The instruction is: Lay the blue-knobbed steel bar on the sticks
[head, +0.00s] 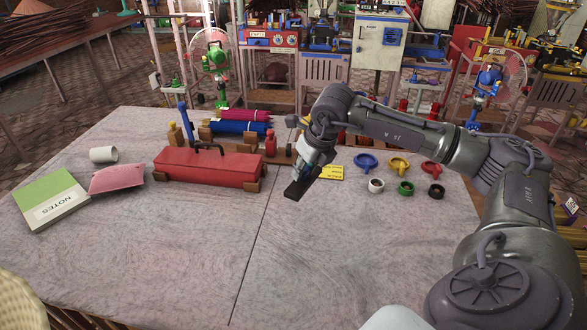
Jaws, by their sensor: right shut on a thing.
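My right gripper (306,174) reaches in from the right and hangs over the middle of the table, pointing down. Bundles of sticks, one red and pink (245,115) and one blue (240,128), lie at the back of the table, left of my gripper and apart from the bar. My left gripper is not in view.
A red box (208,170) with a black handle sits in front of the bundles. Several coloured cups and rings, including a blue one (367,161), stand right. The table's front is clear.

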